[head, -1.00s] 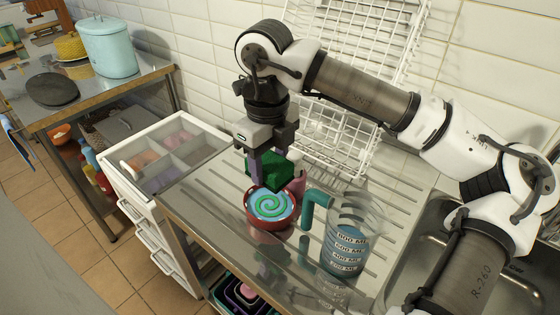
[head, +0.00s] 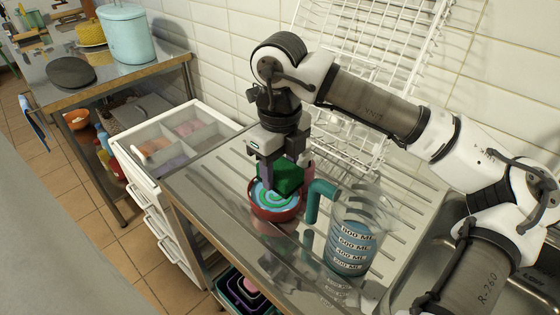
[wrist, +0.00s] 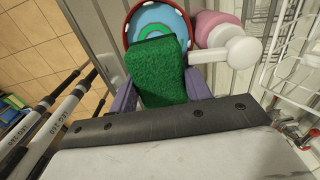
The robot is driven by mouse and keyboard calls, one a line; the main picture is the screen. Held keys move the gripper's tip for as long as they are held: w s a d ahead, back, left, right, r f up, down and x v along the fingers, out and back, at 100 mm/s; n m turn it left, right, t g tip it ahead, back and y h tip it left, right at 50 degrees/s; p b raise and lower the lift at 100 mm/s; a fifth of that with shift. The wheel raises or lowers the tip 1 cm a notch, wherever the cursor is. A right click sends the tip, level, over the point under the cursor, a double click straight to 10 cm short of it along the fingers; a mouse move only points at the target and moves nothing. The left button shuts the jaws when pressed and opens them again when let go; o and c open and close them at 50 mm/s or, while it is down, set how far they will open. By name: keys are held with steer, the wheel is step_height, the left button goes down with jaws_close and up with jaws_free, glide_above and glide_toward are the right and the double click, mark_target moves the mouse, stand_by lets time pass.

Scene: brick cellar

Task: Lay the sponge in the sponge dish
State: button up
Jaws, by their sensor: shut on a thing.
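The green sponge (head: 288,178) is held between the fingers of my gripper (head: 280,172), which is shut on it. In the wrist view the sponge (wrist: 158,72) fills the space between the purple fingers. The sponge dish (head: 275,208) is a round red dish with a blue and green spiral inside, on the ribbed steel drainboard. In the head view the sponge overlaps the far part of the dish. In the wrist view the dish rim (wrist: 131,18) shows beyond the sponge's end. I cannot tell whether sponge and dish touch.
A measuring jug (head: 352,240) with blue liquid and a teal handle stands just right of the dish. A pink bottle (wrist: 215,28) with a white top is close beside it. A white wire rack (head: 355,135) stands behind. An open drawer (head: 165,150) is at the left, the sink at the right.

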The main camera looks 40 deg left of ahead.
mark_target(280, 166)
steer(key=shift+f, duration=0.2)
steer(key=o, duration=1.1)
steer(key=shift+r, duration=0.1)
step_height(280, 166, up, 14)
steer(key=b, duration=0.1)
steer(key=shift+f, duration=0.2)
